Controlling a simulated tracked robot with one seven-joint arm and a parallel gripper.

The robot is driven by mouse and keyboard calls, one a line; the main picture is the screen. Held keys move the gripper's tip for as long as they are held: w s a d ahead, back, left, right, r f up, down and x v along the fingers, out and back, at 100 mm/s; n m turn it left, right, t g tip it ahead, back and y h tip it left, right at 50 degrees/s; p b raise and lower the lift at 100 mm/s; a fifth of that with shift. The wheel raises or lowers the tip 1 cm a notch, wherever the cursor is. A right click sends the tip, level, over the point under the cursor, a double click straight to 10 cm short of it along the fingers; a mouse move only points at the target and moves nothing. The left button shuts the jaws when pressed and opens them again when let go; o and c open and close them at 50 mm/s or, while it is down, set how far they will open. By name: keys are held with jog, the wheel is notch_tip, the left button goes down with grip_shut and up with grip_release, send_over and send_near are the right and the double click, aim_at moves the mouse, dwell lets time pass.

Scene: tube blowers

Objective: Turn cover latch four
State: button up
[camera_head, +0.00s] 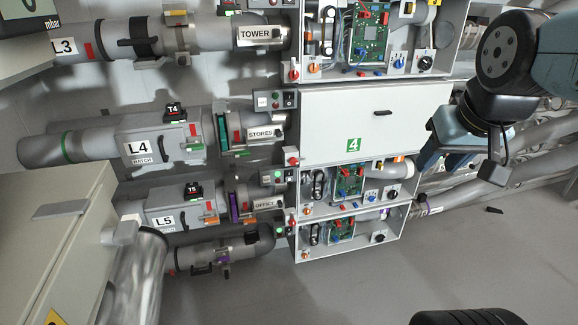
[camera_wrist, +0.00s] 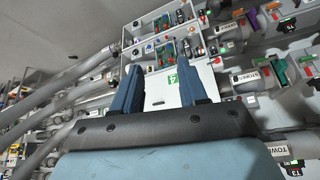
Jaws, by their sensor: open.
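Cover four is a white closed panel (camera_head: 330,118) with a green "4" label (camera_head: 353,145). Its cover latch (camera_head: 382,113) is a small black handle near the upper right of the panel, lying about level in the head view. The wrist view shows the same cover (camera_wrist: 158,88) between my fingers, with the dark latch (camera_wrist: 157,102) on it. My gripper (camera_head: 452,162) is open and empty, to the right of the cover in the head view and apart from it. In the wrist view its two blue fingers (camera_wrist: 158,75) stand wide apart.
Open boxes with circuit boards sit above (camera_head: 368,35) and below (camera_head: 348,185) the cover. Pipe blowers L4 (camera_head: 142,148) and L5 (camera_head: 165,220) lie to its left. Pipes (camera_head: 530,160) run behind my arm. The grey floor (camera_head: 330,290) below is mostly clear.

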aim_at(295, 164)
jog(key=shift+o, duration=0.9)
jog(key=shift+w, duration=0.1)
jog(key=w+a+f+n+t+y, duration=0.1)
jog(key=w+a+f+t, duration=0.2)
jog(key=w, duration=0.6)
jog(key=w+a+f+t, duration=0.1)
jog(key=w+a+f, duration=0.3)
jog(key=w, duration=0.5)
jog(key=w+a+f+n+t+y, duration=0.15)
jog(key=w+f, duration=0.35)
jog(key=w, duration=0.5)
jog(key=w+a+f+t+y, duration=0.1)
jog(key=a+f+t, duration=0.3)
jog(key=f, duration=0.6)
jog(key=w+a+f+t+y, duration=0.2)
jog(key=a+f, duration=0.5)
jog(key=f, duration=0.2)
jog(key=shift+n+h, duration=0.25)
jog(key=shift+n, duration=0.1)
jog(key=x, duration=1.3)
jog(key=shift+w, duration=0.25)
